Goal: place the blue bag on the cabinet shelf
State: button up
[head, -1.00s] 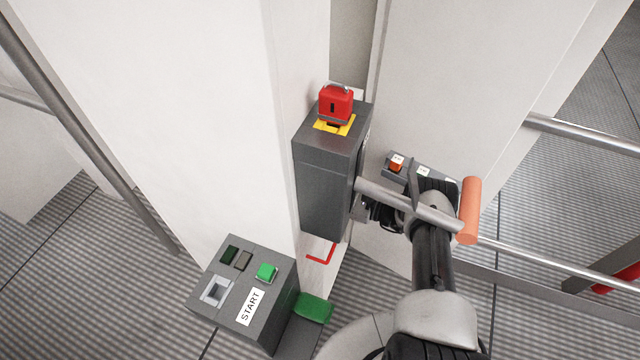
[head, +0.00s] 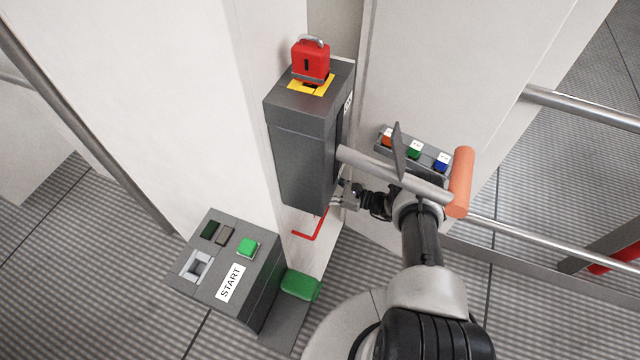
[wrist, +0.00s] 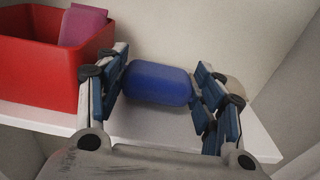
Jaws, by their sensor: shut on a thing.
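The blue bag (wrist: 157,84) is a rounded dark-blue bundle between the fingers of my gripper (wrist: 160,72) in the wrist view. My gripper is shut on it, with a finger at each side. A white shelf (wrist: 262,143) lies beneath the bag and the fingers. I cannot tell whether the bag touches the shelf. In the head view my gripper (head: 347,196) is small and partly hidden beside a dark grey box, and the bag does not show there.
A red bin (wrist: 40,72) holding a pink-purple item (wrist: 82,25) stands left of the bag. The dark grey box (head: 305,150) carries a red padlock (head: 311,61). An orange-ended lever (head: 459,182) crosses over my arm. A START box (head: 228,275) stands at lower left.

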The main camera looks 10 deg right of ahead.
jog(key=shift+f, duration=0.6)
jog(key=o, duration=1.2)
jog(key=shift+o, duration=0.2)
jog(key=v, duration=1.2)
